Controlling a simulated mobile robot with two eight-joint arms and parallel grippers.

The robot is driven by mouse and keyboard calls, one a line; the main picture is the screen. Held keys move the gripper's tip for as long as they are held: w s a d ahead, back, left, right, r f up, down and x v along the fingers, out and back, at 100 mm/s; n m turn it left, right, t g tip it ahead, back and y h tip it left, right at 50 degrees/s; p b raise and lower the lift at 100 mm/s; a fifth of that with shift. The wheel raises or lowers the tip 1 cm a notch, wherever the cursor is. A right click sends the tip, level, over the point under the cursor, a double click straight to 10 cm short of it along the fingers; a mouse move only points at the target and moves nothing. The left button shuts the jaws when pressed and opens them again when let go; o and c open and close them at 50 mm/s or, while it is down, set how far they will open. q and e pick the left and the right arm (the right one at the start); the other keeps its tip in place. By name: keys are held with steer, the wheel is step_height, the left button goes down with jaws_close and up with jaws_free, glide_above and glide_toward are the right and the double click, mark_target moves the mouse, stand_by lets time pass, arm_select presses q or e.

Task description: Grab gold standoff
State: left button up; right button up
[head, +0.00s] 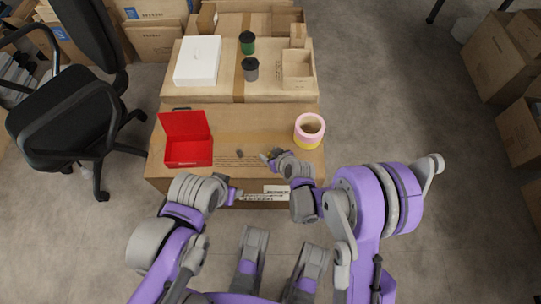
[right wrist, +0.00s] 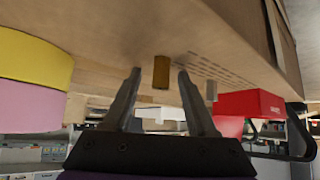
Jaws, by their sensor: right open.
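The gold standoff (right wrist: 161,72) is a small brass-coloured post on the carton top, seen in the right wrist view between the two fingers. In the head view it is tiny and hard to separate from the fingertips. My right gripper (head: 268,157) is open around the standoff's sides, with visible gaps and no clear contact; its fingers also show in the right wrist view (right wrist: 159,85). My left gripper (head: 236,195) is near the carton's front edge, too small to tell open or shut.
A small grey piece (head: 239,153) stands just left of my right gripper. A red open box (head: 188,152) is on the left of the carton (head: 262,122). Pink and yellow tape rolls (head: 309,130) stand on the right. Behind are a white box (head: 198,60), cups and an open small carton.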

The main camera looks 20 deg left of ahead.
jaws_close()
stand_by(0.3)
